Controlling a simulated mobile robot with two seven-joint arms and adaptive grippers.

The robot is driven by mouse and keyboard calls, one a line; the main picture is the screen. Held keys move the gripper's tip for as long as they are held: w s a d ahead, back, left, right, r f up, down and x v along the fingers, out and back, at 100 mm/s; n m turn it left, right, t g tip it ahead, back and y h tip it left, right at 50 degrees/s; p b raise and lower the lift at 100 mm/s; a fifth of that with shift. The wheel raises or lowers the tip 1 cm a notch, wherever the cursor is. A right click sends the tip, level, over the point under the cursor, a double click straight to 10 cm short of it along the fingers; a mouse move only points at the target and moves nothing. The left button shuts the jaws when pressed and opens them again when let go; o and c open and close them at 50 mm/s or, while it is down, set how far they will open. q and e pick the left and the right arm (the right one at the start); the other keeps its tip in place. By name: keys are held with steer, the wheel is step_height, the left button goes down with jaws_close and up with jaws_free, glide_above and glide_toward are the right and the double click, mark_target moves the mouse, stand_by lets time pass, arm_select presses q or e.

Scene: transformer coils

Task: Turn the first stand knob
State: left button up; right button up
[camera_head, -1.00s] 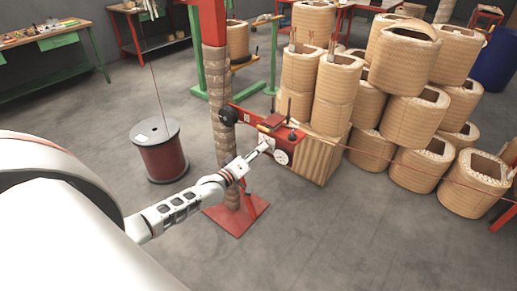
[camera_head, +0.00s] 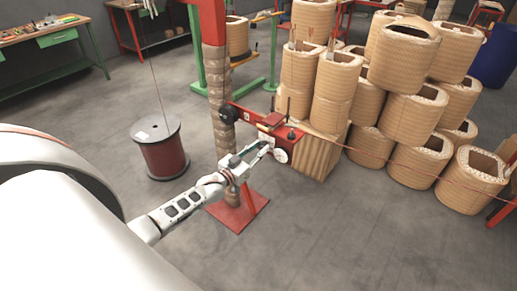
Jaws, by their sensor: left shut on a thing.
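The red stand (camera_head: 212,20) has a brown-wrapped lower post and a red base plate on the floor. A red bracket (camera_head: 247,116) reaches right from the post and carries a black round part, a white disc (camera_head: 281,156) and a small dark knob (camera_head: 291,135). My left gripper (camera_head: 268,147) is at the front of the bracket, just left of the white disc. Its fingers are closed on the stand knob there, which they largely hide. My right gripper is not in view.
A dark red wire spool (camera_head: 163,154) stands on the floor left of the post. Many tan coils (camera_head: 412,53) are stacked at the right, by a wooden block (camera_head: 316,158). A thin red wire runs right from the bracket. The front floor is clear.

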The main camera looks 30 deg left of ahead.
arm_select(q)
steer(key=shift+m, duration=1.7)
steer(key=o, duration=1.1)
steer(key=shift+o, duration=0.2)
steer(key=s, duration=1.2)
steer(key=shift+a, duration=0.45)
steer(key=s+d+f+g, duration=0.3)
steer(key=s+d+f, duration=0.2)
steer(key=s+d, duration=0.5)
steer(key=s+d+f+g+h, duration=0.1)
steer(key=s+d+f+g, duration=0.3)
steer(key=s+d, duration=0.6)
steer(key=d+f, duration=0.2)
steer(key=d, duration=0.1)
steer(key=shift+s+d+f+h, duration=0.15)
steer(key=shift+s+d+h, duration=0.15)
steer(key=shift+d, duration=0.1)
